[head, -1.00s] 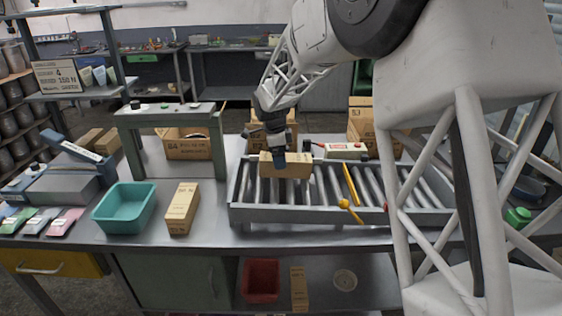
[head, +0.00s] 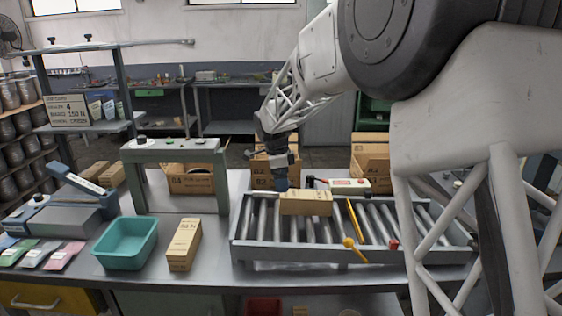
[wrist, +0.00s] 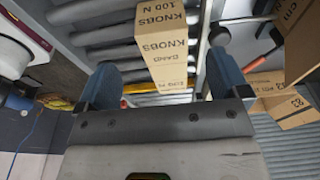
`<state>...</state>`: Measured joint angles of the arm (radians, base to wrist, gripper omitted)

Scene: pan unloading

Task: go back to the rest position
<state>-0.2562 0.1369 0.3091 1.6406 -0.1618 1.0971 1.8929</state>
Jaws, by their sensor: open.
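My gripper (head: 281,188) hangs over the roller tray (head: 238,252), at the back left end of a tan carton (head: 306,204) that lies on the rollers. In the wrist view the two blue fingers of my gripper (wrist: 164,72) are spread wide, with nothing held between them. The same carton, printed KNOBS (wrist: 162,35), shows past the fingertips. The exact gap between fingers and carton is hard to tell.
A yellow stick (head: 355,222) and a yellow-knobbed piece (head: 349,243) lie on the tray. A red-and-white box (head: 349,187) and open cartons (head: 370,160) stand behind it. A teal bin (head: 125,243) and another tan carton (head: 184,245) stand left.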

